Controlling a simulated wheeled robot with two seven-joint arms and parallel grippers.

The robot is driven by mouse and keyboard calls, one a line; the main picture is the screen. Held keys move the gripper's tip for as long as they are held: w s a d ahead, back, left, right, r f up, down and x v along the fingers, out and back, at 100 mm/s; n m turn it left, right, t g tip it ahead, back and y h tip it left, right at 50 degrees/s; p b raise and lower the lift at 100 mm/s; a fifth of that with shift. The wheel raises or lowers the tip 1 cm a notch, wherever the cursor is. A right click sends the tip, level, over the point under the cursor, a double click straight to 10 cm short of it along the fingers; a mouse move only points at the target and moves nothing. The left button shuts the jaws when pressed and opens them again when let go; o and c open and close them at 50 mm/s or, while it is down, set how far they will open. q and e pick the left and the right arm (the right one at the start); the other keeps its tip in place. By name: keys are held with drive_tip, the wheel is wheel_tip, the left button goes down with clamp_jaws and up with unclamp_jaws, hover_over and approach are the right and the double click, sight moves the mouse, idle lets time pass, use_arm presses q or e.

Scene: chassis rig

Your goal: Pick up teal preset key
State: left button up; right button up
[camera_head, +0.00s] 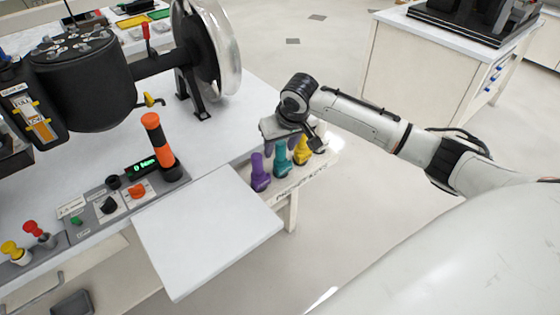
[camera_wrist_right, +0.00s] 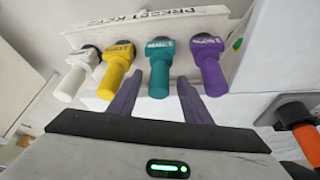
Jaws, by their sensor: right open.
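The teal preset key (camera_head: 281,160) stands in a rack labelled for preset keys, between the purple key (camera_head: 260,172) and the yellow key (camera_head: 302,152). My right gripper (camera_head: 285,139) is just above and behind the keys, partly hiding their tops. In the right wrist view, the teal key (camera_wrist_right: 160,68) lies between the two spread grey-purple fingers (camera_wrist_right: 159,86), with a gap on each side. The right gripper is open and empty. Whether the fingers reach around the key in depth is hard to tell. My left gripper is not in view.
In the right wrist view, the yellow key (camera_wrist_right: 116,70) and purple key (camera_wrist_right: 209,65) flank the fingers closely, and a white key (camera_wrist_right: 75,75) stands farther left. An orange-and-black handle (camera_head: 159,143) rises from the control panel. A white flat panel (camera_head: 205,232) juts out beside the rack.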

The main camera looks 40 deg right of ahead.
sight(278, 154)
drive_tip(key=x, duration=0.5)
drive_tip(key=shift+d, duration=0.15)
clamp_jaws()
